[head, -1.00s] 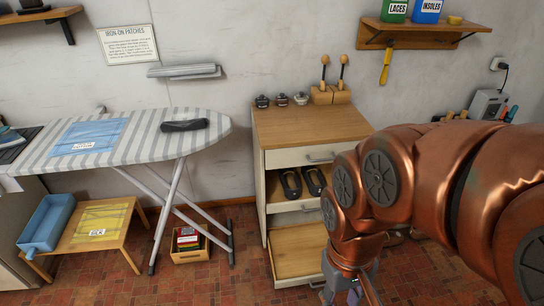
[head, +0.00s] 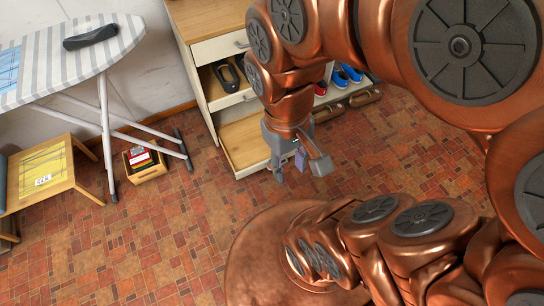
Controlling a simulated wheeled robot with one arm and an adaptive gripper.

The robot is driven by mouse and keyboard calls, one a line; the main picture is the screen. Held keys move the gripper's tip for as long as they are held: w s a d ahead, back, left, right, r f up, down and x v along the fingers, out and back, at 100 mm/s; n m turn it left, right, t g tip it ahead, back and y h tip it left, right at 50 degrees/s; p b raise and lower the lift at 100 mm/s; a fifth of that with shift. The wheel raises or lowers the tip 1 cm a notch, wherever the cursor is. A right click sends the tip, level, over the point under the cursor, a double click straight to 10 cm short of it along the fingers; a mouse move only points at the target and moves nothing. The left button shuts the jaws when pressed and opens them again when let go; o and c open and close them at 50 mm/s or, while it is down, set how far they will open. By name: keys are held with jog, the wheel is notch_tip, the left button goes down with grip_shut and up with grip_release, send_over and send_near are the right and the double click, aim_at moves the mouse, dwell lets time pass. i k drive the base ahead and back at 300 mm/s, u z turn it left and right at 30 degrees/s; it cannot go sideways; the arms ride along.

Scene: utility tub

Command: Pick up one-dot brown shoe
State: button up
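Two brown shoes, a nearer one (head: 328,113) and a farther one (head: 366,97), sit low beside the right side of the cabinet, just past my arm. They are small here, and I cannot make out any dots on them. My gripper (head: 299,172) points down over the tiled floor in front of the open bottom drawer (head: 245,142). Its fingers are spread and nothing shows between them. In the picture it is below and left of the brown shoes, apart from them.
Blue shoes (head: 345,76) and a red shoe (head: 320,88) are behind the brown pair. A black shoe (head: 228,76) lies in the upper open drawer. An ironing board (head: 70,55), low table (head: 40,180) and wooden box (head: 146,165) stand left. The tiled floor (head: 150,240) is largely clear.

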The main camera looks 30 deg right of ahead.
aim_at(325, 112)
jog(key=z, duration=2.55)
jog(key=i, duration=2.5)
jog(key=u, duration=3.15)
